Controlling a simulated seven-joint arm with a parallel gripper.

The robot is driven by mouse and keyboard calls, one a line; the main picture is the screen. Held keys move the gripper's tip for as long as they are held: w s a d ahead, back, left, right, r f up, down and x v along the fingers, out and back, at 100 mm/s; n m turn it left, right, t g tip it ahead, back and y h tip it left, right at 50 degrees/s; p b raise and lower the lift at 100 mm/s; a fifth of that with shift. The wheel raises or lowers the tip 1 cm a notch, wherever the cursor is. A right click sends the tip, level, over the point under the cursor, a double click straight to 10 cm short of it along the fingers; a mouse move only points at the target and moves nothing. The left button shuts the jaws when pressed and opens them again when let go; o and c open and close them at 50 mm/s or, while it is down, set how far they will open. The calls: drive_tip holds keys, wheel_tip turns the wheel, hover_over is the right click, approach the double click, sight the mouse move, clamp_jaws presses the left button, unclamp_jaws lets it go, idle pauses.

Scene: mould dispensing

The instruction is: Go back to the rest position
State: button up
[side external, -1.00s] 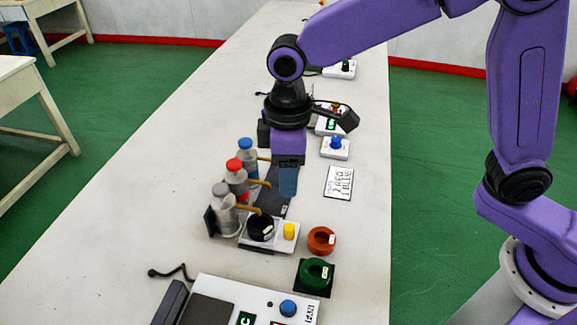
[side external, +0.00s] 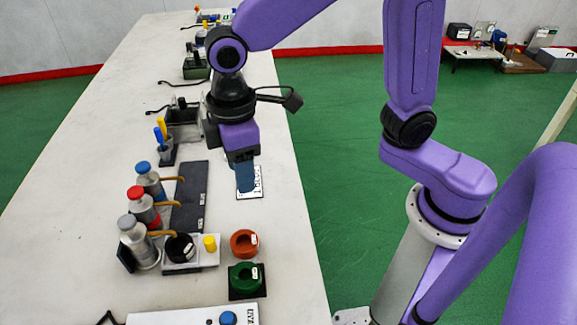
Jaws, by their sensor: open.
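My gripper (side external: 245,178) hangs above the long white table, fingers pointing down, over the label card (side external: 250,184). It is open and nothing shows between its fingers. It is apart from the bottles and moulds. Three bottles with spouts stand in a row to its left: blue-capped (side external: 148,180), red-capped (side external: 143,207) and grey-capped (side external: 138,241). A black mould (side external: 180,247) sits on a white station with a yellow button (side external: 210,243). An orange-red ring mould (side external: 244,243) and a green ring mould (side external: 245,275) lie to the right of the station. The card is partly hidden by my fingers.
A dark flat strip (side external: 190,196) lies behind the station. A cup with blue and yellow handles (side external: 165,145) and a dark frame (side external: 184,122) stand farther back. A white panel with a blue button (side external: 228,318) is at the front. The table's right side is mostly clear.

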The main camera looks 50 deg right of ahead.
drive_tip(key=s+d+f, duration=0.1)
drive_tip(key=s+d, duration=1.4)
drive_tip(key=d, duration=0.3)
drive_tip(key=shift+f+n, duration=0.25)
drive_tip(key=shift+n, duration=0.15)
